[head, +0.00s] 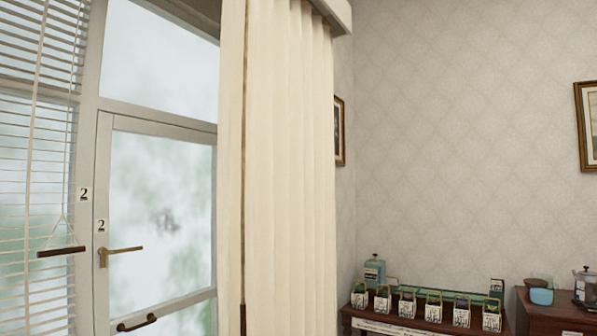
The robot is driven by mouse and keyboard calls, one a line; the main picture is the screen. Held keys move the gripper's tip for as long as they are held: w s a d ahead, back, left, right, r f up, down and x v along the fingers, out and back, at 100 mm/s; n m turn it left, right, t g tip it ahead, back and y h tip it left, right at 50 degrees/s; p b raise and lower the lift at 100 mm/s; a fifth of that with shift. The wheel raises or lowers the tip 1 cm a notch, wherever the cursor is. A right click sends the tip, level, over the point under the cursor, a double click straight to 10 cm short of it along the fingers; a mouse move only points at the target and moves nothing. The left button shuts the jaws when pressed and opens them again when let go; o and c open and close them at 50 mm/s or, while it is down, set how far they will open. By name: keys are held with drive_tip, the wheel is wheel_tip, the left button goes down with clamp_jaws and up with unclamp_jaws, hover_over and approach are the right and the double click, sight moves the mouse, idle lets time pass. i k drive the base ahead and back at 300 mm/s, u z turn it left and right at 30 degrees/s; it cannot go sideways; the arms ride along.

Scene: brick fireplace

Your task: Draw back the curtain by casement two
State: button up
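A cream pleated curtain (290,170) hangs from a rail box (338,12) at top centre. It is gathered to the right of the glazed casement (160,210), whose glass shows beside it. A thin dark wand or cord (243,200) runs down the curtain near its left edge. The casement has a white frame, a brass lever handle (118,251) and a dark pull handle (137,322) lower down. A label "2" (101,226) is on its frame, and another "2" (84,194) is on the post to its left. My gripper is not in view.
A white slatted blind (35,180) with a wooden pull bar (61,252) hangs at left. A low table (395,325) with several small planters stands right of the curtain. A wooden cabinet (550,312) is at far right.

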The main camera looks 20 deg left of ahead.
sight(276, 226)
drive_tip(key=u, duration=0.9)
drive_tip(key=k, duration=0.6)
drive_tip(key=u, duration=0.15)
drive_tip(key=i, duration=0.5)
drive_tip(key=u, duration=0.05)
